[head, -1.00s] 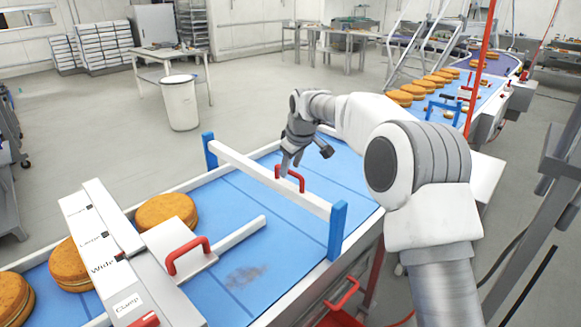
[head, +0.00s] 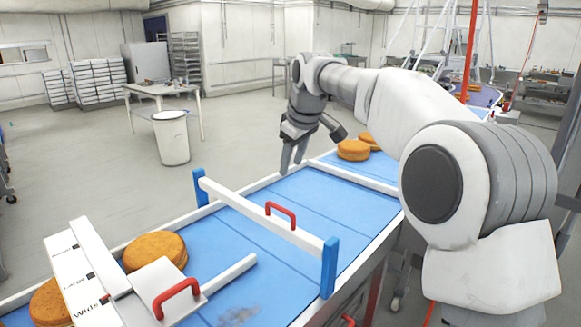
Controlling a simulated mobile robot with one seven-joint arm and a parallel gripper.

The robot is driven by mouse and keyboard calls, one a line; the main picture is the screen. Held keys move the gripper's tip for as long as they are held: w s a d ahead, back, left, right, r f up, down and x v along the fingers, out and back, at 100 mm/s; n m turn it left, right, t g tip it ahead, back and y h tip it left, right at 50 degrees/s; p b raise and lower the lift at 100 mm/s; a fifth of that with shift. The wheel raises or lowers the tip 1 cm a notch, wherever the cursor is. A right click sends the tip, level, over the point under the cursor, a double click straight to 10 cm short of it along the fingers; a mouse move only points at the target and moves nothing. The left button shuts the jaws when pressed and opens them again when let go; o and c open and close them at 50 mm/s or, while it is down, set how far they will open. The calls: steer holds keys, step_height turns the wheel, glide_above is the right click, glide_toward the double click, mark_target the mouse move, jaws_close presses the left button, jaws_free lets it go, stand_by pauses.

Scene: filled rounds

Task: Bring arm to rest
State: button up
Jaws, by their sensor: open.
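My gripper (head: 312,148) hangs at the end of my arm over the far edge of the blue conveyor belt (head: 285,262). Its fingers are spread, and it holds nothing. It is clear of the red handle (head: 281,213) on the white crossbar (head: 235,200), which lies to its lower left. The crossbar spans the belt between two blue posts (head: 329,268).
A round cake (head: 155,250) sits on the belt beside the white clamp plate with its red handle (head: 176,298). More cakes (head: 353,150) lie on the belt right of my gripper. A white bin (head: 171,137) and a table (head: 163,90) stand on open floor behind.

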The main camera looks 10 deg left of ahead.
steer(key=s+d+r+m+t+h, duration=0.1)
steer(key=s+d+r+m, duration=0.15)
steer(key=s+d, duration=0.55)
steer(key=s+d+r+m+h, duration=0.1)
steer(key=s+d+m, duration=0.2)
steer(key=s+d, duration=0.55)
steer(key=s+d+f+m, duration=0.3)
steer(key=s+d+f, duration=0.2)
steer(key=s, duration=0.4)
steer(key=s+d+f+m, duration=0.4)
steer(key=s+d+f, duration=0.2)
steer(key=s, duration=0.3)
steer(key=shift+s+t+h, duration=0.15)
steer(key=shift+t+h, duration=0.15)
steer(key=shift+h, duration=0.1)
steer(key=shift+a+r, duration=0.1)
steer(key=shift+a, duration=0.1)
